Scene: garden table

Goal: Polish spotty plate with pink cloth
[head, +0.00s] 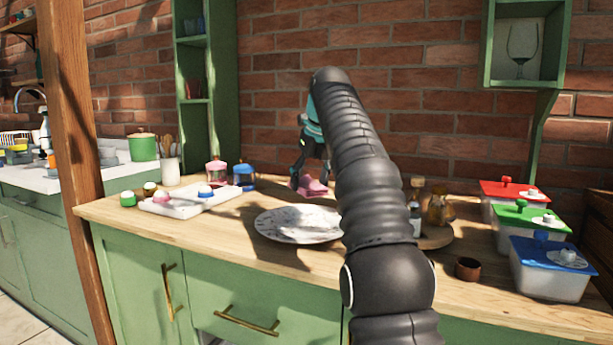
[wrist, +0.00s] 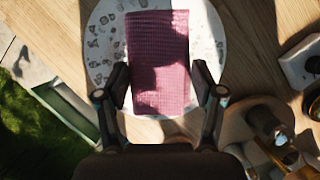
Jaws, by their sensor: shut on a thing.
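The spotty plate (head: 290,222) is white with dark marks and lies flat on the wooden counter. In the wrist view the plate (wrist: 102,57) shows grey spots around the cloth. The pink cloth (wrist: 160,58) is between the fingers of my gripper (wrist: 160,88), which is shut on it. In the head view my gripper (head: 306,168) points down near the plate's far edge, with the pink cloth (head: 312,187) below it. The cloth overlaps the plate in the wrist view and hides its middle. I cannot tell whether they touch. My arm covers the plate's right edge in the head view.
A white tray (head: 165,206) with coloured items is left of the plate. Pink (head: 216,172) and blue (head: 244,176) jars stand behind it. Bottles on a round board (head: 437,238), a brown cup (head: 468,269) and lidded tubs (head: 548,285) are at right. The counter front is clear.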

